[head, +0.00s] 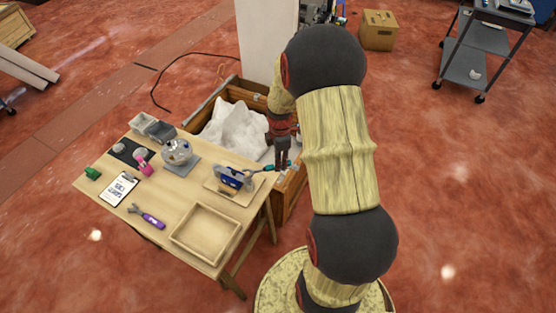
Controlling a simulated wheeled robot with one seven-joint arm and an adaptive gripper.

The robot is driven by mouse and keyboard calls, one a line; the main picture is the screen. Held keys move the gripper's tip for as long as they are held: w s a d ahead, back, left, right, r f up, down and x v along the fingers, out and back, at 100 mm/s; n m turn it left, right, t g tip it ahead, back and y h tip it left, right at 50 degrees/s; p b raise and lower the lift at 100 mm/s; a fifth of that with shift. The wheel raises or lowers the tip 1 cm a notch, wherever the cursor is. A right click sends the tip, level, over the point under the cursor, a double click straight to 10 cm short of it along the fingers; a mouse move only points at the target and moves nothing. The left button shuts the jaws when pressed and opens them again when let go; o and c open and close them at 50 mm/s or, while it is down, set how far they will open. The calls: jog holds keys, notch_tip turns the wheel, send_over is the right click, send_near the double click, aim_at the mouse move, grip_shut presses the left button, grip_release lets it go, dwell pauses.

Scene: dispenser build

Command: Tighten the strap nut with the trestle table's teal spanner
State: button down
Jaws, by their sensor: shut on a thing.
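My gripper (281,163) points down at the far right corner of the trestle table (185,238). It is shut on the teal spanner (270,168), whose handle shows on both sides of the fingers. The spanner's grey end reaches left toward a blue assembly (229,178) on a light board (224,192). At this size I cannot tell whether the spanner touches the assembly or sits on a nut. The strap nut is too small to make out.
A purple spanner (152,219), an empty wooden tray (205,232), a clipboard (119,188) and a clear globe (177,151) are on the table. A wooden crate with white wrapping (235,128) stands behind, beside a white pillar (266,40).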

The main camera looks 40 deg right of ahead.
jog(key=shift+f+b, duration=0.4)
jog(key=shift+f, duration=0.35)
jog(key=shift+f+b, duration=0.6)
jog(key=shift+f, duration=0.7)
dwell(0.5)
jog(key=shift+s, duration=0.15)
jog(key=shift+s+a+m+p, duration=0.2)
jog(key=shift+s+a+m, duration=0.15)
jog(key=shift+s+m, duration=0.2)
jog(key=shift+s+a+m+p, duration=0.2)
jog(key=shift+s+a+m, duration=0.1)
jog(key=shift+s+m, duration=0.25)
jog(key=shift+s+a+m+p, duration=0.35)
jog(key=shift+s+a+m, duration=0.45)
jog(key=shift+m, duration=0.4)
jog(key=shift+a, duration=0.1)
